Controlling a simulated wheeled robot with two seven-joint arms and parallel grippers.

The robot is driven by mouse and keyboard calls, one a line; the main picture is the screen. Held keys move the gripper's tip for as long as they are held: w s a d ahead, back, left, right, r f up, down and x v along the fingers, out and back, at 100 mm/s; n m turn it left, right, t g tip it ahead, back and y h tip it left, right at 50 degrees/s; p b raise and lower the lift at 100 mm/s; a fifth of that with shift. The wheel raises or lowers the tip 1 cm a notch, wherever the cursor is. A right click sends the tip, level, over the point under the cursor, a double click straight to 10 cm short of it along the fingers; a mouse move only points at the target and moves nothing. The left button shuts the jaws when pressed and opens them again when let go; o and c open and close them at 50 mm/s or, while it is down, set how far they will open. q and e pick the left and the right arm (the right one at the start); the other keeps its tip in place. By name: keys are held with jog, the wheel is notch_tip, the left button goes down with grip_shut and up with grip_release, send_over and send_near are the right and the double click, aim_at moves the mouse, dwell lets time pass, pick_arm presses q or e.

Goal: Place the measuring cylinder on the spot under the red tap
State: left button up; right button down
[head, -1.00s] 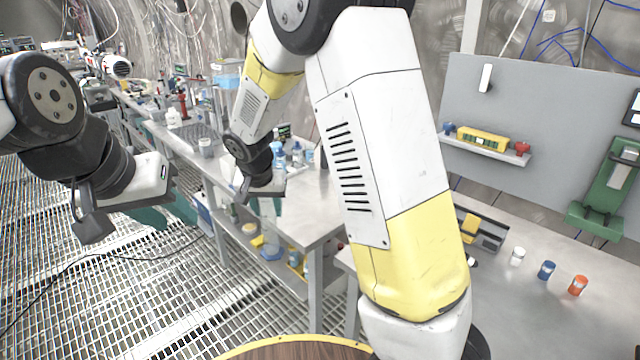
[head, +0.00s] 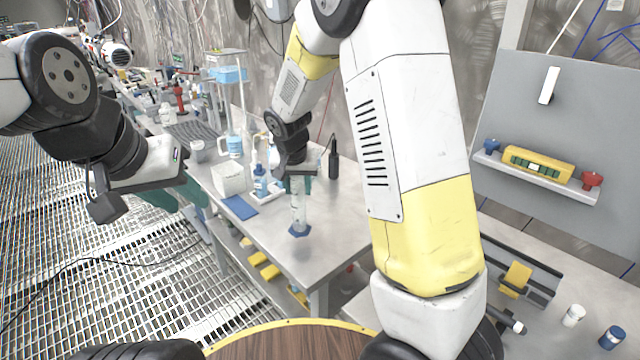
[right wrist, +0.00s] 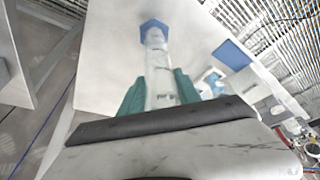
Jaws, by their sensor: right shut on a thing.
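The measuring cylinder (head: 298,212) is clear with a blue six-sided foot, and it stands upright in the head view. My right gripper (head: 299,184) is shut on its upper part. In the right wrist view the cylinder (right wrist: 157,62) lies between the green fingers (right wrist: 158,92), its foot pointing away. The foot is over the steel bench (head: 325,215) near its front edge; I cannot tell whether it touches. I cannot make out the red tap or its spot with certainty. My left gripper (head: 190,197) hangs over the grating floor; its fingers are partly hidden.
A blue flat pad (head: 239,207), a white box (head: 229,178) and a wash bottle (head: 260,182) stand left of the cylinder. A tank of blue liquid (head: 228,75) is behind. A shelf at right holds a red knob (head: 592,180) and a blue knob (head: 491,146).

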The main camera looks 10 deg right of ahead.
jog(key=w+d+f, duration=0.4)
jog(key=d, duration=0.4)
jog(key=shift+w+d+f, duration=0.15)
jog(key=shift+f, duration=0.2)
jog(key=c, duration=0.9)
grip_release()
jog(key=shift+o, duration=0.2)
